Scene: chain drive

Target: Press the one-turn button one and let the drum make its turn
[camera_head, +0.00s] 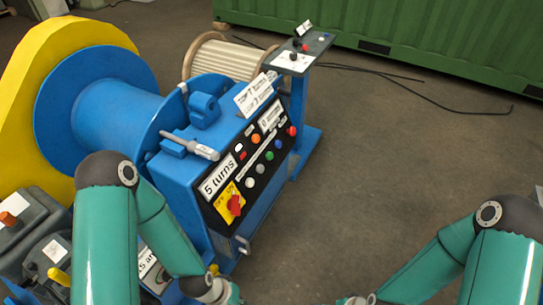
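The blue drum (115,112) is at the upper left, with a wide flange on each side and nothing wound on its visible core. A blue control box (183,190) stands at its right. Its black sloped panel carries a "5 turns" label (219,177), a red rotary switch (234,205) on a yellow plate, and several buttons, including green (269,156), blue (281,143), red (291,131) and orange (256,138). I cannot read which is one-turn button one. Both teal arms reach the bottom edge; both grippers are outside the picture. No contact with the panel shows.
A yellow guard (60,40) covers the drum's left side. A small pedestal panel (318,43) with knobs stands behind the box, beside a pale ribbed reel (222,60). Black cables cross the floor by a green container (420,35). The floor at right is clear.

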